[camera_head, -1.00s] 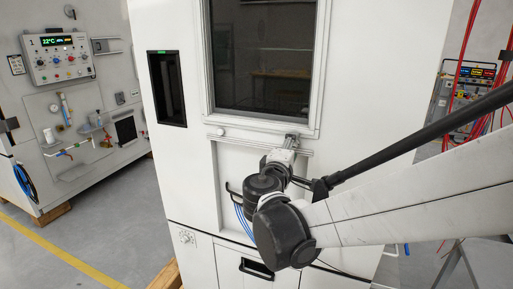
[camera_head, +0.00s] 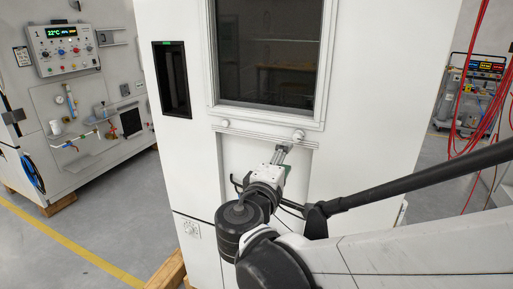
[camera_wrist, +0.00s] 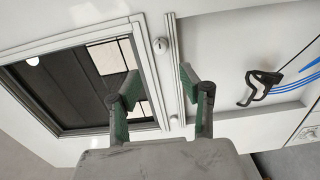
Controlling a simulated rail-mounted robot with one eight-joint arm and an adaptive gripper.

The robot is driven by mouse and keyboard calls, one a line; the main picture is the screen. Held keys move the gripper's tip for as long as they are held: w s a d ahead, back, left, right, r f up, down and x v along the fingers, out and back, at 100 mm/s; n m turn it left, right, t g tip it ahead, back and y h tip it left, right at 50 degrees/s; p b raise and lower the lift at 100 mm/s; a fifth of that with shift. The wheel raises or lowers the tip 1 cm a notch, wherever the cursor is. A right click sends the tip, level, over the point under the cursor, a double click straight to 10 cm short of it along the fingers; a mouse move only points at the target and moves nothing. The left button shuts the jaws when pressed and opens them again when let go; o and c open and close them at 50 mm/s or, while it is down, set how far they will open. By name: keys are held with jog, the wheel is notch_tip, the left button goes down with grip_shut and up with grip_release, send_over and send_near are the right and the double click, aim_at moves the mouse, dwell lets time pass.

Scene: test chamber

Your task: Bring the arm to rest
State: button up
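My arm reaches in from the right in the head view, its end in front of the white test chamber (camera_head: 400,80). My gripper (camera_head: 283,150) is in front of the recessed panel below the chamber's window, near the ledge with two white knobs. In the wrist view my gripper (camera_wrist: 159,76) shows two dark green fingers standing apart with nothing between them. Behind them are the window frame, a knob (camera_wrist: 160,45) and a black hook-shaped handle (camera_wrist: 261,87). I cannot tell how far the fingertips are from the panel.
A cabinet with a control panel (camera_head: 65,45) stands at the left, beyond open grey floor with a yellow line (camera_head: 75,245). A wooden beam (camera_head: 168,270) lies under the chamber. Red cables (camera_head: 480,80) and an instrument cart (camera_head: 470,90) are at the right.

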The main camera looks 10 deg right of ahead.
jog(key=shift+s+a, duration=0.15)
jog(key=s+d+f+m+g+y, duration=0.2)
jog(key=s+d+f+m+g, duration=0.4)
jog(key=d+f, duration=0.25)
jog(key=s+a+f+m+g+y, duration=0.2)
jog(key=s+m+y, duration=0.3)
jog(key=s, duration=0.6)
jog(key=shift+s+a+f+m+y, duration=0.2)
jog(key=shift+f+m+y, duration=0.3)
jog(key=shift+y, duration=0.5)
